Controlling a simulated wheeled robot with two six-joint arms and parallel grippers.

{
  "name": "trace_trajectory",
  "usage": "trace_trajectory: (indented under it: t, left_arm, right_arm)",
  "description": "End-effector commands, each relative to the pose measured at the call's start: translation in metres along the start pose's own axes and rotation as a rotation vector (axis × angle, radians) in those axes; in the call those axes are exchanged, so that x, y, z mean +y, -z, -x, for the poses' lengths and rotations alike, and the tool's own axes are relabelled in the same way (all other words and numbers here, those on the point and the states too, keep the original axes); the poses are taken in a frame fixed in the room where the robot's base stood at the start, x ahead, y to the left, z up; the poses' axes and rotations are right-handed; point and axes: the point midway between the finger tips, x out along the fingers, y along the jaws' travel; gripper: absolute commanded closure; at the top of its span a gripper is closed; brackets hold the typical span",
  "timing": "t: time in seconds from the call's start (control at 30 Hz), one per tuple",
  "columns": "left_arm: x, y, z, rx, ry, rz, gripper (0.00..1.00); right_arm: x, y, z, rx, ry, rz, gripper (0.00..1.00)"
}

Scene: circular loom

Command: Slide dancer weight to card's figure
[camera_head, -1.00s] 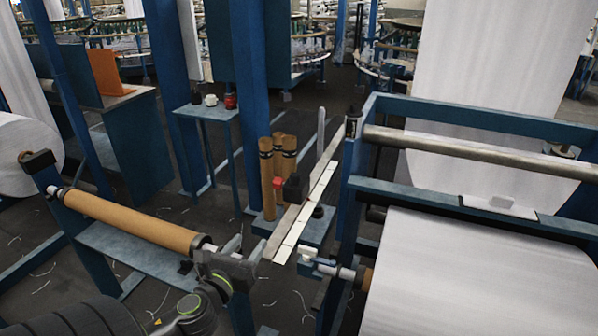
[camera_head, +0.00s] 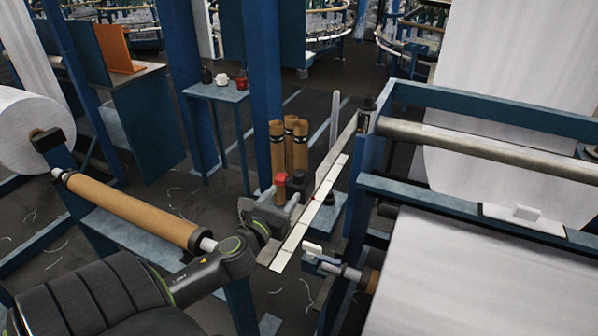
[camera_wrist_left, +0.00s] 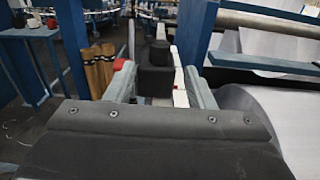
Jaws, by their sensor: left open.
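The dancer weight, a black block (camera_head: 298,183), sits on a long grey bar (camera_head: 335,150) beside a white marked strip (camera_head: 312,215). A red knob (camera_head: 281,179) shows at its left. My left gripper (camera_head: 288,207) is at the near side of the block, open. In the left wrist view, the block (camera_wrist_left: 155,72) stands between the two fingers of the gripper (camera_wrist_left: 160,82), with the red knob (camera_wrist_left: 118,64) at the left finger. Whether the fingers touch the block I cannot tell. A white card (camera_head: 525,213) lies on the right machine; its figure is unreadable. My right gripper is out of view.
Brown tubes (camera_head: 290,145) stand just behind the weight. A brown roll (camera_head: 130,210) lies at the left, a blue machine frame (camera_head: 365,185) rises close on the right. A small blue table (camera_head: 215,91) with jars stands behind.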

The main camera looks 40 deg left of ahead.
Motion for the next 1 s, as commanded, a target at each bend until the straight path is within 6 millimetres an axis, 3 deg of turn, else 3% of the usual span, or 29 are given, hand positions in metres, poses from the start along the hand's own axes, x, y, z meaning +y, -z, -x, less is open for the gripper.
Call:
trace_trajectory:
  t: [0.27, 0.5, 0.7, 1.0]
  left_arm:
    - [0.0, -0.002, -0.054, -0.001, -0.001, 0.002, 0.51]
    - [0.0, -0.001, -0.087, 0.0, 0.0, 0.001, 0.51]
    - [0.0, 0.0, -0.098, 0.0, 0.0, 0.001, 0.51]
    - [0.0, 0.0, -0.1, 0.001, 0.0, 0.001, 0.51]
  right_arm:
    - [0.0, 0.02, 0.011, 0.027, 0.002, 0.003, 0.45]
    - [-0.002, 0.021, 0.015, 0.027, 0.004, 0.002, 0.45]
    - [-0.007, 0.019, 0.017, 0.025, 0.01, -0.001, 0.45]
    - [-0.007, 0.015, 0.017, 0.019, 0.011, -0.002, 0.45]
